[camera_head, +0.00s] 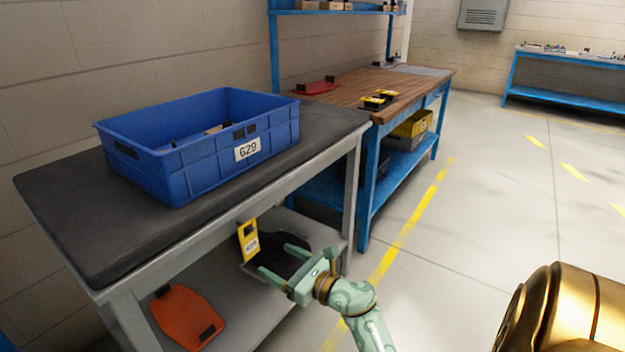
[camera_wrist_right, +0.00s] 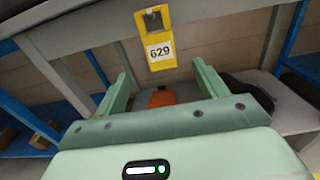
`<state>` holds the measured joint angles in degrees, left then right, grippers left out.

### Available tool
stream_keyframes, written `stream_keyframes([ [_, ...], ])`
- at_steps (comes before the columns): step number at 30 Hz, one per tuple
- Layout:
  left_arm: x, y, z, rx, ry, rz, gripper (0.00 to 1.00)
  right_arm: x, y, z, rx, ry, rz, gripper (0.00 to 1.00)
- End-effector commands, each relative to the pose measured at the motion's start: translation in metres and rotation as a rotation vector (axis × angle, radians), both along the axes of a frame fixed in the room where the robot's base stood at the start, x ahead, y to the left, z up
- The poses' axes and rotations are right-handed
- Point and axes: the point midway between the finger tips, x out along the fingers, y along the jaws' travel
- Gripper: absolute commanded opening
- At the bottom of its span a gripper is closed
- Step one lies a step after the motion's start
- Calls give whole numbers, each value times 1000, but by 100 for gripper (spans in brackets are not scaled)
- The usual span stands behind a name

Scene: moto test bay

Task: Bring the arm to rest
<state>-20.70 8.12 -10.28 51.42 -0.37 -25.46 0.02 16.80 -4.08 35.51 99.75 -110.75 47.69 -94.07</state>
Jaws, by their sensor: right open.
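My right gripper (camera_head: 283,262) is pale green and reaches in from the lower right in the head view. Its two fingers are apart with nothing between them. In the wrist view the open fingers (camera_wrist_right: 160,84) point toward the bench with the yellow tag (camera_wrist_right: 157,38) marked 629. That yellow tag (camera_head: 248,241) hangs on the front edge of the dark-topped bench (camera_head: 75,235), just beyond and left of the fingertips in the head view. My left gripper is not in view.
A blue crate (camera_head: 200,170) labelled 629 stands on the bench. An orange item (camera_head: 185,315) lies on the lower shelf. A blue workbench with a wooden top (camera_head: 400,85) stands behind. The floor (camera_head: 480,200) to the right is clear. A gold rounded part shows at lower right.

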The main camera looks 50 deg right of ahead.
Motion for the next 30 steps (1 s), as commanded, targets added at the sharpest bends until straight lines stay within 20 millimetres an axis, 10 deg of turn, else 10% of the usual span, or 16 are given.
stream_keyframes([
  [10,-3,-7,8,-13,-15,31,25,-76,-6,1,-1,0,0,72],
  [24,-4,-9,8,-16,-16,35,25,-88,-9,4,32,-9,-24,72],
  [30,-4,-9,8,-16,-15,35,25,-100,-17,29,400,-85,-232,72],
])
